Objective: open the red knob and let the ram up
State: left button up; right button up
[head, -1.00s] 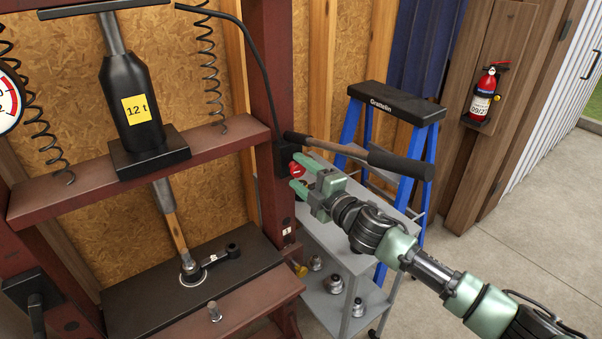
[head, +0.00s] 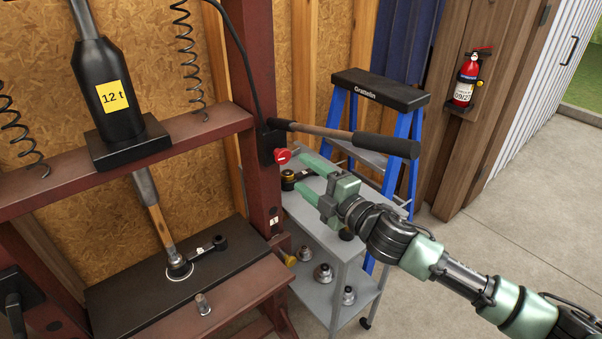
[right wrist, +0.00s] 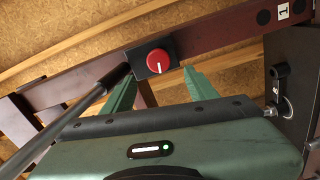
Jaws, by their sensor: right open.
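The red knob (head: 282,156) sits on a black block on the press's right upright. It also shows in the right wrist view (right wrist: 158,60), with a white mark on its face. My right gripper (head: 306,167) is open and empty, its green fingers pointing at the knob from the right, apart from it. In the right wrist view the fingers (right wrist: 160,85) lie to either side of and below the knob. The ram (head: 158,219) reaches down from the black 12 t jack (head: 103,88), its lower end at the black bed plate (head: 215,265). My left gripper is not in view.
The pump handle (head: 345,135) juts right from the block, just above my right gripper. A grey cart (head: 335,245) with metal parts stands below my arm. A blue stepladder (head: 380,90) stands behind it. A fire extinguisher (head: 466,80) hangs at right.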

jog(key=s+d+f+m+g+h, duration=0.2)
jog(key=s+d+f+m+h, duration=0.15)
jog(key=s+f+m, duration=0.4)
jog(key=s+d+f+m+g+h, duration=0.1)
jog(key=s+d+f+m+h, duration=0.2)
jog(key=s+f+m+h, duration=0.35)
jog(key=s+d+f+m+g, duration=0.2)
jog(key=s+d+f+g, duration=0.15)
jog(key=s, duration=0.45)
jog(key=s+d+f+m+g, duration=0.2)
jog(key=s+d+f+m, duration=0.15)
jog(key=s, duration=0.45)
jog(key=s+d+f+m+g, duration=0.2)
jog(key=s+f+g, duration=0.15)
jog(key=s, duration=0.45)
notch_tip(320, 180, down, 29)
jog(key=s+b, duration=0.2)
jog(key=s+d+f+g+b, duration=0.1)
jog(key=s+d+f, duration=0.2)
jog(key=s+f, duration=1.3)
jog(key=shift+s+d+f+n+g+h, duration=0.2)
jog(key=shift+f+n+g+h, duration=0.1)
jog(key=shift+f+n, duration=0.1)
